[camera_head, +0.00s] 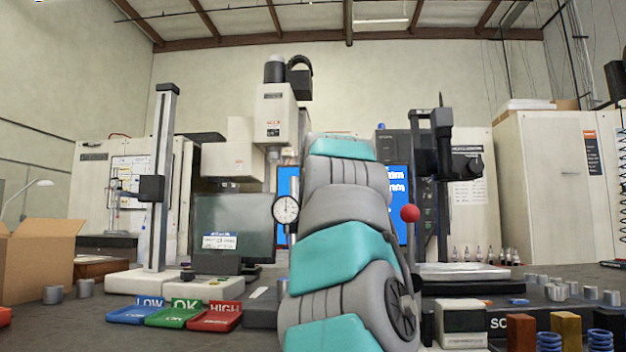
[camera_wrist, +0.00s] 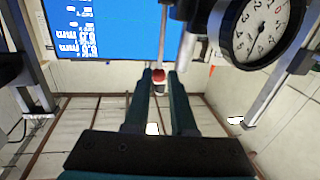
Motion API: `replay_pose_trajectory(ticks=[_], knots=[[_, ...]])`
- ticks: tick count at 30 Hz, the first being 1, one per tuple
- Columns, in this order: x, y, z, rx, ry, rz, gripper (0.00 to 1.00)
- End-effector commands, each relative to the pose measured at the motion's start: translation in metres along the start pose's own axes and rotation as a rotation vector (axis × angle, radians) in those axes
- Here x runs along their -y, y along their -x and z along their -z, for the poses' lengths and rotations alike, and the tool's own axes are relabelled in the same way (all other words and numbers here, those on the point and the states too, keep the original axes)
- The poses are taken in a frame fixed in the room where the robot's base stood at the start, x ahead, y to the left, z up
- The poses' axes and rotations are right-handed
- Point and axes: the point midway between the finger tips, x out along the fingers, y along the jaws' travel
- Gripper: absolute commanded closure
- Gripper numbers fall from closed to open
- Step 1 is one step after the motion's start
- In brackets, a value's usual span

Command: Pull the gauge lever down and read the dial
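The dial gauge (camera_head: 286,209) has a white face and black rim, just left of my arm in the head view. It is large at the upper right of the wrist view (camera_wrist: 262,30), where its face is tilted and partly cut off. In the wrist view a thin rod ends in a small red knob (camera_wrist: 158,76), which looks like the gauge lever. My gripper (camera_wrist: 160,78) is open, and the knob appears between its fingertips with gaps at both sides. I cannot tell the knob's exact depth. My arm hides the gripper and this knob in the head view.
Blue LOW (camera_head: 140,315), green OK (camera_head: 180,314) and red HIGH (camera_head: 216,317) trays lie at front left. A grey column stand (camera_head: 160,190) rises behind them. Right of my arm is a larger red ball (camera_head: 410,213) on a stick. Metal cylinders (camera_head: 557,291) stand far right.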

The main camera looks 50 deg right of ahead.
Motion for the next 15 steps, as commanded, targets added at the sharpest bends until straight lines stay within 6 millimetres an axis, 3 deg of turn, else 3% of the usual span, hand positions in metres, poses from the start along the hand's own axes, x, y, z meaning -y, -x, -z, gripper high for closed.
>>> replay_pose_trajectory(ticks=[6, 15], knots=[[-0.002, -0.034, 0.003, 0.003, 0.0, -0.002, 0.77], [-0.001, -0.049, 0.001, -0.001, -0.001, -0.001, 0.77]])
